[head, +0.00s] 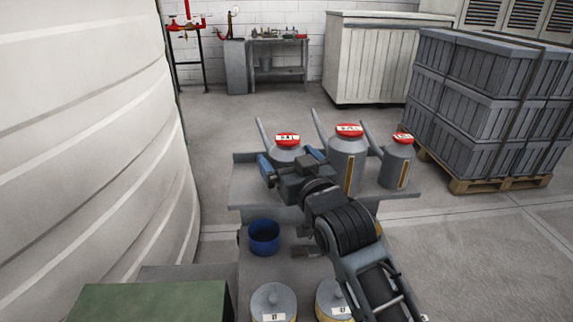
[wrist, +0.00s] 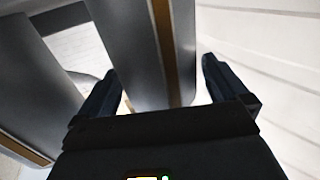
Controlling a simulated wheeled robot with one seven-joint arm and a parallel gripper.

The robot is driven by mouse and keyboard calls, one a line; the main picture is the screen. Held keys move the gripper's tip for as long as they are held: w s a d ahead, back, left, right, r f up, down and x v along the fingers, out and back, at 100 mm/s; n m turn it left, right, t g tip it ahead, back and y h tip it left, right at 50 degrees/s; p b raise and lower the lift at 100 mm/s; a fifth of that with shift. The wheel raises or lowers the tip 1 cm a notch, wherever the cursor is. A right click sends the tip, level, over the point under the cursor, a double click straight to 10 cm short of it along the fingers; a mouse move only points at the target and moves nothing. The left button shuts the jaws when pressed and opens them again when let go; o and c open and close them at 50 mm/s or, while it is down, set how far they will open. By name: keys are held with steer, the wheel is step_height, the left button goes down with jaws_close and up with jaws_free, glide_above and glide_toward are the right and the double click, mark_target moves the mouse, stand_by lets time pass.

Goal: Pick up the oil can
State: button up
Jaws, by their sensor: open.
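Three grey cans with red tops and slanted spouts or handles stand upright on a grey stand (head: 400,191): a left can (head: 286,153), a taller middle can (head: 345,165) and a smaller right can (head: 397,168). Their labels are too small to read, so I cannot tell which is the oil can. My gripper (head: 291,160) is open, in front of the left can and beside the middle one, hiding part of the left can. In the wrist view a grey can body with a brown stripe shows between the open fingers (wrist: 158,85); I cannot tell whether they reach around it.
A blue bucket (head: 264,237) and two pale containers (head: 273,302) sit below and in front of the stand. A large white ribbed tank (head: 90,130) is close on the left. Strapped grey crates on a pallet (head: 490,184) stand at right.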

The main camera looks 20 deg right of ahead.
steer(key=shift+w, duration=0.5)
steer(key=c, duration=1)
steer(key=shift+c, duration=0.8)
steer(key=shift+r, duration=0.15)
